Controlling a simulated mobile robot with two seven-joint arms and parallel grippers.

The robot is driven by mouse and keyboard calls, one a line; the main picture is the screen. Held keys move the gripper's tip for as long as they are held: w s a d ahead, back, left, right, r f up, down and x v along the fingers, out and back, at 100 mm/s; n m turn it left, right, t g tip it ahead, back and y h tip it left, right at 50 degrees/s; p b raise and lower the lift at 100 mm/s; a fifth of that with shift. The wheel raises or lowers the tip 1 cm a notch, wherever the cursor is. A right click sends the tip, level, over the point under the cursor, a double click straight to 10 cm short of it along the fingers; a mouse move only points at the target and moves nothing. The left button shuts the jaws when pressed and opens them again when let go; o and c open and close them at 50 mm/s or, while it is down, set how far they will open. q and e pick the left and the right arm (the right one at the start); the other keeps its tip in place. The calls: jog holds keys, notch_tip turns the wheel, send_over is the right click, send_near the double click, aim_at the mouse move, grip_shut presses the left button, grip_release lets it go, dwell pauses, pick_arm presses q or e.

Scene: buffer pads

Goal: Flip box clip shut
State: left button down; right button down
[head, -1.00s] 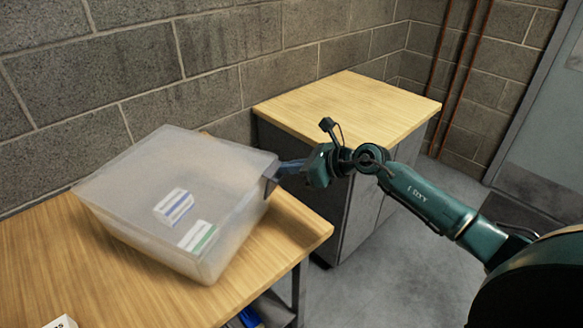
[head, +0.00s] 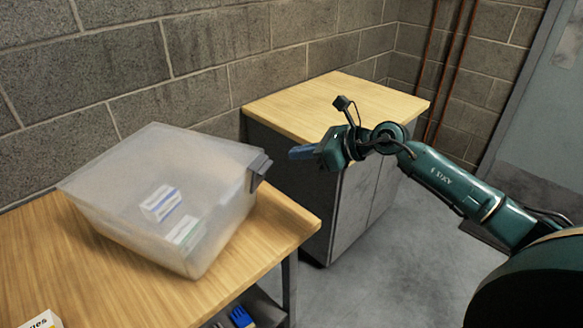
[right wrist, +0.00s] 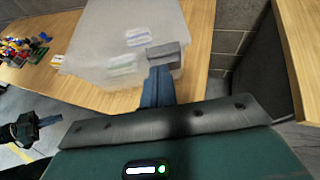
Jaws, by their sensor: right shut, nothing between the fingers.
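The translucent lidded box (head: 110,190) stands on the wooden table. Its grey clip (head: 259,168) is at the rim on the right side and also shows in the right wrist view (right wrist: 165,54). I cannot tell whether the clip lies fully flat against the box. My right gripper (head: 292,153) is shut and empty, just right of the clip with a gap between in the head view. In the right wrist view, its fingers (right wrist: 157,72) point at the clip. My left gripper (right wrist: 45,122) shows only at the lower left of that view; its jaws are unclear.
Two white cartons, one with a blue stripe (head: 160,203) and one with green (head: 185,235), are inside the box. A cabinet (head: 330,105) stands behind my right gripper. Colourful items (right wrist: 22,48) lie farther along the table (head: 50,260). A block wall is behind.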

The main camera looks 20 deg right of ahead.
pick_arm(q)
jog(key=shift+w+a+r, duration=0.1)
jog(key=shift+w, duration=0.25)
pick_arm(e)
jog(key=r, duration=0.1)
jog(key=s+d+r, duration=0.1)
jog(key=r, duration=0.2)
jog(key=shift+s+d+r, duration=0.2)
jog(key=shift+s+r, duration=0.05)
